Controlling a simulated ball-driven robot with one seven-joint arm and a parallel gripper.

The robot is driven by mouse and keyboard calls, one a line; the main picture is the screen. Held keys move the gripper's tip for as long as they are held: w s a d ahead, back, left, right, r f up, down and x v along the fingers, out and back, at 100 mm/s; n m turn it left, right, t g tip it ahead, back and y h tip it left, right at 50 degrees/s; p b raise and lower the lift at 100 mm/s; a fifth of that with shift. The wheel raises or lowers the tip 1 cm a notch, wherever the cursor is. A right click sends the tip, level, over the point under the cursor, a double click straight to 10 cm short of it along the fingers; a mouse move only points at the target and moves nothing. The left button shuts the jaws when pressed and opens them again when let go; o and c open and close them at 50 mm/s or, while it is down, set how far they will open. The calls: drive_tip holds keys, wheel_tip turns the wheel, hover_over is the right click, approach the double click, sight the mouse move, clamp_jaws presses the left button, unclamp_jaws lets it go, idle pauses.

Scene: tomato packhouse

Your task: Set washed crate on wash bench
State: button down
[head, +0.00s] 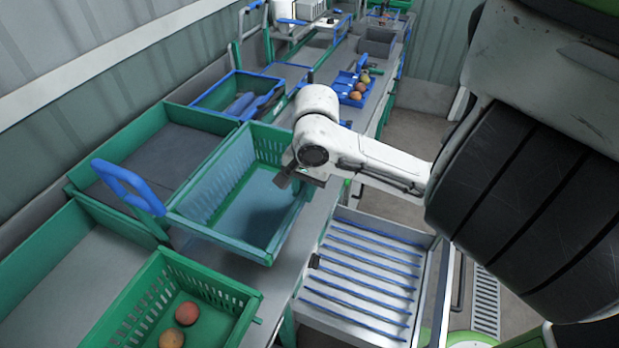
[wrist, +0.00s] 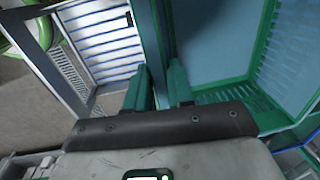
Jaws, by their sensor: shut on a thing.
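An empty green crate (head: 246,188) with slotted walls and a bluish floor is in the middle of the head view. My gripper (head: 296,178) is shut on the crate's right-hand wall. In the wrist view my gripper (wrist: 158,86) has one finger on each side of the green wall, and the crate (wrist: 228,50) spreads to the right. The crate sits over the green-edged bench (head: 110,245); whether it touches the surface I cannot tell. Much of the bench top below it is hidden.
A green crate (head: 215,284) with two tomatoes stands at the front. A green-walled bay (head: 150,145) lies behind the held crate, with a blue-rimmed bin (head: 228,78) beyond. A blue tray (head: 346,82) of fruit is farther back. A blue-slatted tray (head: 365,275) is at lower right.

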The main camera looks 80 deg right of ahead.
drive_tip(key=shift+w+f+b, duration=0.1)
drive_tip(key=shift+f+b, duration=1.65)
drive_tip(key=shift+b, duration=0.15)
drive_tip(key=shift+f, duration=1.6)
drive_tip(key=c, duration=0.9)
unclamp_jaws()
drive_tip(key=c, duration=0.3)
drive_tip(key=shift+r, duration=0.1)
wheel_tip(320, 180, up, 2)
drive_tip(key=p, duration=0.4)
drive_tip(key=shift+r, duration=2.4)
